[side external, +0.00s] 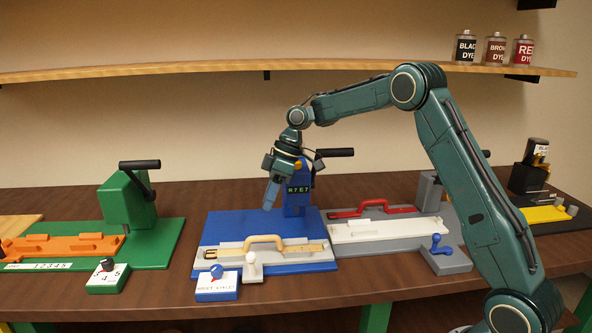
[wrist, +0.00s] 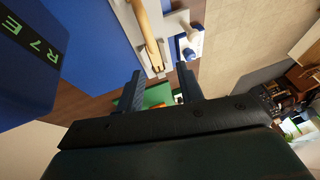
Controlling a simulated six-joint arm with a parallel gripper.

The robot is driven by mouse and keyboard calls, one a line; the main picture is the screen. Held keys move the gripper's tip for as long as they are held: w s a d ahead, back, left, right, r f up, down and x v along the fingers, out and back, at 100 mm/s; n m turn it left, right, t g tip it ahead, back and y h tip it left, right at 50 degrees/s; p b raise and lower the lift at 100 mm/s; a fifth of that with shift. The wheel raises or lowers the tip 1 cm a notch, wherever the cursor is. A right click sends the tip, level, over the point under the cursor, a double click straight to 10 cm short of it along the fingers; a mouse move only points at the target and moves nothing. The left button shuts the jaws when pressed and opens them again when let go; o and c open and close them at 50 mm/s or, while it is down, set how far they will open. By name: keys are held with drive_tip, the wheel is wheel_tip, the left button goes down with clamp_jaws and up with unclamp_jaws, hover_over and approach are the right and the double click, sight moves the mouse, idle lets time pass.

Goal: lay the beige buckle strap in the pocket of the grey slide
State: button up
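The beige buckle strap (side external: 306,248) lies lengthwise along the grey slide (side external: 208,266) on the blue station; its buckle end is at the left. My gripper (side external: 269,208) is above the rear of the blue station, behind the slide and well apart from the strap. In the wrist view my gripper (wrist: 160,82) has its two fingers spread with nothing held between them.
A blue press (side external: 297,198) marked R7E7 stands close beside my gripper. A white knob (side external: 250,257) and a blue dial box (side external: 216,287) sit at the front.

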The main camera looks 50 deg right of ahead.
drive_tip(key=s+a+r+m+t+h, duration=0.1)
drive_tip(key=s+a+r+m, duration=0.15)
drive_tip(key=s+r, duration=0.45)
drive_tip(key=s+a+r+m+t+h, duration=0.1)
drive_tip(key=s+a+r+m, duration=0.15)
drive_tip(key=s+r, duration=0.55)
drive_tip(key=s+f+m+t+h, duration=0.1)
drive_tip(key=s+f, duration=0.1)
drive_tip(key=s, duration=0.8)
drive_tip(key=s+f+m+h, duration=0.1)
drive_tip(key=s+f+m, duration=0.1)
drive_tip(key=s, duration=0.8)
drive_tip(key=shift+s+d+f+m+t+h, duration=0.3)
drive_tip(key=shift+s+d+f+t, duration=0.1)
drive_tip(key=shift+f, duration=0.35)
drive_tip(key=shift+o, duration=0.4)
drive_tip(key=shift+w, duration=0.1)
